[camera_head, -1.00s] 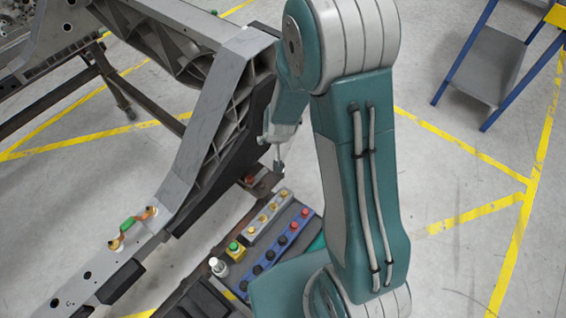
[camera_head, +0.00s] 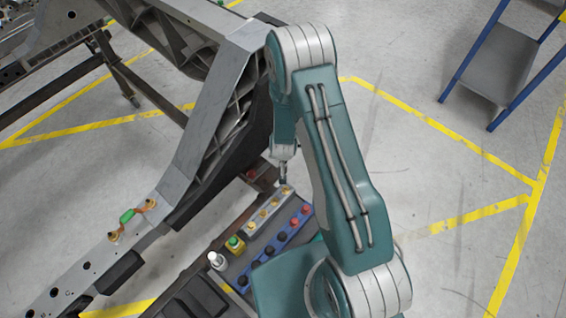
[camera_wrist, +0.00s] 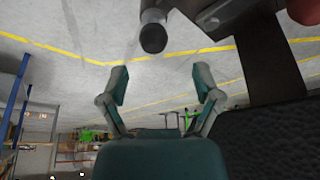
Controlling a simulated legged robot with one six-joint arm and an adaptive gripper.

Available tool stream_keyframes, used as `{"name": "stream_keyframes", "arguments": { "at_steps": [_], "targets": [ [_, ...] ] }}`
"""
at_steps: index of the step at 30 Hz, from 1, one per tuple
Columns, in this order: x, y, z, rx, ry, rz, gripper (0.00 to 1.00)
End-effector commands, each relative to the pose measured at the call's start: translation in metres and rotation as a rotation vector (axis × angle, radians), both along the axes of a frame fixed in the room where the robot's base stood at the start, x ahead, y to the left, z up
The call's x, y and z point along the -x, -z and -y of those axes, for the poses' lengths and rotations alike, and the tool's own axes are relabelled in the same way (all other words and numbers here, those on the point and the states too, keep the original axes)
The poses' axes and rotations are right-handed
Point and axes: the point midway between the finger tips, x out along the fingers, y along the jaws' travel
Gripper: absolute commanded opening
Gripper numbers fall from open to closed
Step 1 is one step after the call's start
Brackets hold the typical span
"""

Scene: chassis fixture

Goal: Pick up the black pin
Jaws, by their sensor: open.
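Several black pins (camera_head: 269,251) stand in a row on a blue holder strip (camera_head: 276,245), with red ones at its right end. My gripper (camera_head: 284,180) hangs above the far right end of the grey strip beside it, beyond the black pins. In the wrist view my gripper (camera_wrist: 161,85) is open, with nothing between its fingers. A dark round-ended piece (camera_wrist: 152,37) shows ahead of the fingers there, apart from them; I cannot tell whether it is a black pin.
The grey strip (camera_head: 270,209) holds orange-topped pieces. The large grey chassis (camera_head: 205,115) rises close left of my arm. A blue-legged rack (camera_head: 490,65) stands far right.

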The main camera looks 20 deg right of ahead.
Motion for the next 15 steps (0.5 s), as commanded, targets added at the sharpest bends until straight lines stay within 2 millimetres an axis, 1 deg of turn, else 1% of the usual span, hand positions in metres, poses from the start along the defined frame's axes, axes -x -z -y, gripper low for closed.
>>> {"name": "stream_keyframes", "arguments": {
  "at_steps": [7,9,12,15],
  "targets": [
    [0.001,0.034,0.006,0.0,0.001,-0.003,0.82],
    [-0.004,0.042,0.006,-0.001,0.001,-0.001,0.82],
    [-0.007,0.05,0.007,-0.001,0.001,-0.001,0.82],
    [-0.008,0.052,0.007,0.0,0.001,0.0,0.82]
  ]
}}
